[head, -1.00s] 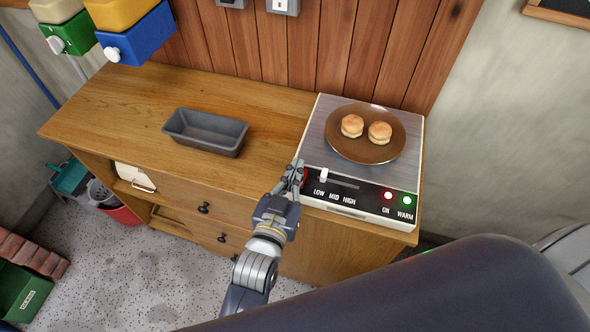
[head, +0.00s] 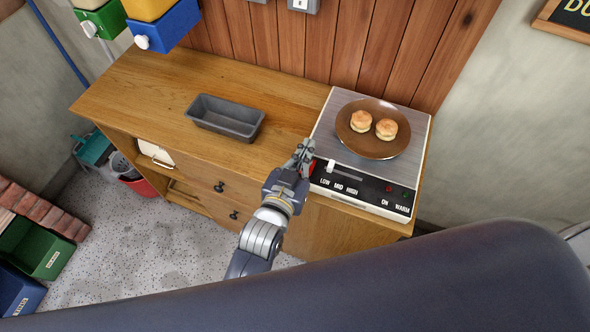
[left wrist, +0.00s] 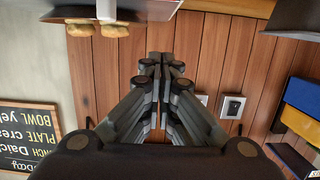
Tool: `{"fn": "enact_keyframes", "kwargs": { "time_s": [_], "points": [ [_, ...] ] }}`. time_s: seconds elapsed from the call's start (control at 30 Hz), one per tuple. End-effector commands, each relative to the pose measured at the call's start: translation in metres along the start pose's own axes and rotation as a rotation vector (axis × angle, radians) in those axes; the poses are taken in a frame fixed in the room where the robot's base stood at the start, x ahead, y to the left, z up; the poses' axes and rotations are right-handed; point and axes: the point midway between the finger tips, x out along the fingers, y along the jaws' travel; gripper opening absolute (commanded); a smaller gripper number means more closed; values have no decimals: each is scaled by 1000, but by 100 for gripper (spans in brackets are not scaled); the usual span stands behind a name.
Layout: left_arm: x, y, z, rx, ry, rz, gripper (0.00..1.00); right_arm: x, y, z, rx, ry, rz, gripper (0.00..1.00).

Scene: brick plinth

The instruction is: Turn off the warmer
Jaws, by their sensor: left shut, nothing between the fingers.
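The warmer (head: 327,128) stands on the right end of the wooden cabinet. Its front panel has a white slider knob (head: 331,165) at the LOW end. Its ON light (head: 389,189) and WARM light (head: 405,194) are dark. A red part (head: 312,168) shows at the warmer's left side, partly hidden by my left gripper. My left gripper (head: 304,149) is shut and empty, close beside the warmer's left side; I cannot tell if it touches. It also shows in the left wrist view (left wrist: 160,60). My right gripper is not in view.
A brown plate (head: 364,148) with two buns (head: 386,129) sits on the warmer. A dark loaf pan (head: 225,118) stands on the cabinet top (head: 160,90) to the left. Dispensers (head: 170,28) hang at upper left. My dark arm link crosses the bottom.

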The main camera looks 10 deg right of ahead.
Motion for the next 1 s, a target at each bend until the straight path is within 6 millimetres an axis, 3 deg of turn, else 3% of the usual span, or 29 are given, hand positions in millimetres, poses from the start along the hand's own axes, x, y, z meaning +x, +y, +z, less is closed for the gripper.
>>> {"fn": "enact_keyframes", "kwargs": {
  "time_s": [0.03,0.3,0.5,1.0],
  "points": [
    [-10,1,6,0,-6,1,0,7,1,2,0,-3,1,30],
    [-55,1,-2,1,-6,1,0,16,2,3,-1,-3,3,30],
    [-78,1,-8,1,-6,1,0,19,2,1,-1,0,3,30],
    [-87,1,-11,1,-6,1,0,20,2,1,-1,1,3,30]
  ]
}}
